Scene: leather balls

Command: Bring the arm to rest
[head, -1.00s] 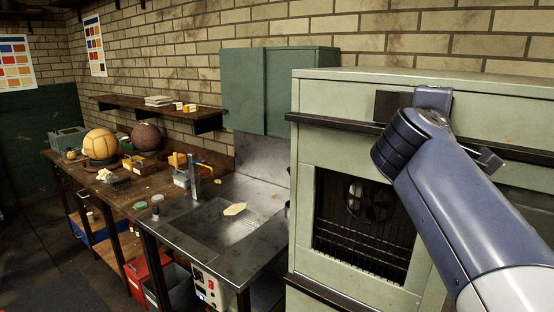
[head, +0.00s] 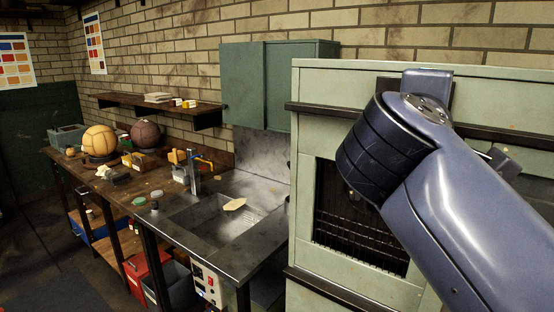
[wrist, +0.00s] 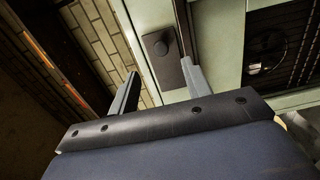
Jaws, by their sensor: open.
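My gripper (wrist: 160,72) shows in the wrist view with its two fingers apart and nothing between them. In the head view my blue arm is raised across the right side, in front of the same oven cabinet (head: 305,110). Its thick dark joint covers part of the barred oven window (head: 345,235). The gripper's fingers cannot be made out clearly in the head view.
Left of the oven are a steel sink (head: 205,222) and a wooden workbench (head: 115,190). A tan ball (head: 100,141) and a dark brown ball (head: 145,133) stand on the bench. A green wall cabinet (head: 290,85) and a shelf (head: 160,110) hang above. Space over the sink is clear.

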